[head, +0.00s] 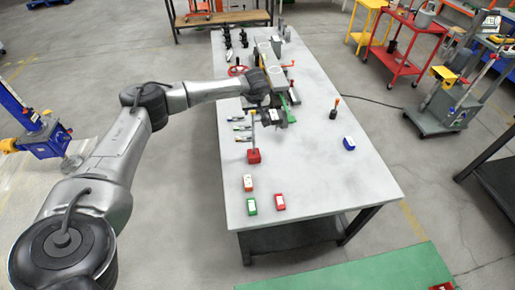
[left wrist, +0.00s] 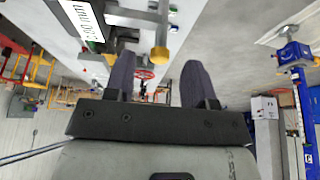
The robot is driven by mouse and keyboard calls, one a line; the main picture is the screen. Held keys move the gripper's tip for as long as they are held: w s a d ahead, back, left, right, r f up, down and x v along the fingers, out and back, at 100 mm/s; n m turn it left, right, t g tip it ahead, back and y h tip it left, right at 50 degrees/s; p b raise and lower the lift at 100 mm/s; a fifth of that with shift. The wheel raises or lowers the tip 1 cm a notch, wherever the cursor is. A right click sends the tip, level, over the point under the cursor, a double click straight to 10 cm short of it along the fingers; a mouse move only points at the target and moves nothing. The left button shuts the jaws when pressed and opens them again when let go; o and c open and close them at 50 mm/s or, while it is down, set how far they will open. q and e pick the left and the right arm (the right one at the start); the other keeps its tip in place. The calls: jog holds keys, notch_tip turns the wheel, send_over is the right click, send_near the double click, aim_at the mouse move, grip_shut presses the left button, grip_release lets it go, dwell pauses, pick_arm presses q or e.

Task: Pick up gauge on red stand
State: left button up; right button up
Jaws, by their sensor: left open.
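The red stand (head: 253,156) stands on the table, with a thin upright post above its base. In the left wrist view the gauge's white display (left wrist: 84,22), reading 0.00 mm, is close at the top left. A grey arm (left wrist: 133,17) runs beside it to a post with a yellow-orange end (left wrist: 160,53). My left gripper (head: 274,117) is over the table just beside the top of the post. Its two dark fingers are apart with nothing between them in the left wrist view (left wrist: 159,75). In the head view the gripper partly hides the gauge. My right gripper is not in view.
Orange (head: 248,183), green (head: 252,206) and red (head: 280,202) blocks lie near the table's front. A blue block (head: 349,144) and a dark orange-topped tool (head: 334,108) are to the right. Machinery (head: 270,65) stands behind the gripper. The table's right front (head: 340,185) is clear.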

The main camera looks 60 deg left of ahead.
aim_at(253, 112)
pick_arm(q)
jog(key=shift+x, duration=2.15)
jog(key=shift+s, duration=0.1)
jog(key=shift+c, duration=0.2)
grip_shut()
jog(key=shift+r, duration=0.3)
jog(key=shift+f, duration=0.1)
